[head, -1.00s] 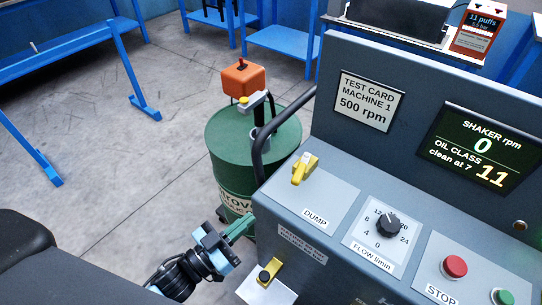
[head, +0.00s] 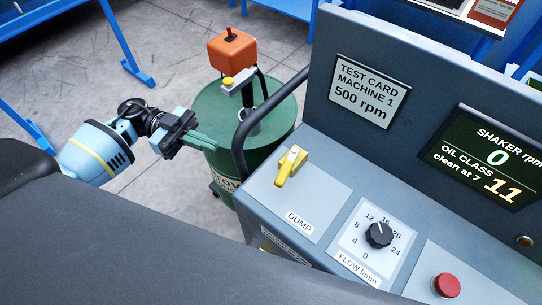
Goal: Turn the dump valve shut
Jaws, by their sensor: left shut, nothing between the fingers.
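The dump valve's yellow lever (head: 289,165) stands on the sloped grey panel, above the label DUMP (head: 298,222). The lever points toward the lower left in the head view. My left gripper (head: 213,146) is left of the lever and apart from it, in front of the green drum. Its teal fingers are shut with nothing between them and point right. My right gripper is not in view.
A black curved handle (head: 240,142) rises between my left gripper and the lever. A green drum (head: 207,108) with an orange box (head: 232,50) stands behind. A flow knob (head: 379,234) and a red stop button (head: 447,285) sit right of the lever. The display (head: 487,160) reads 0 rpm and oil class 11.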

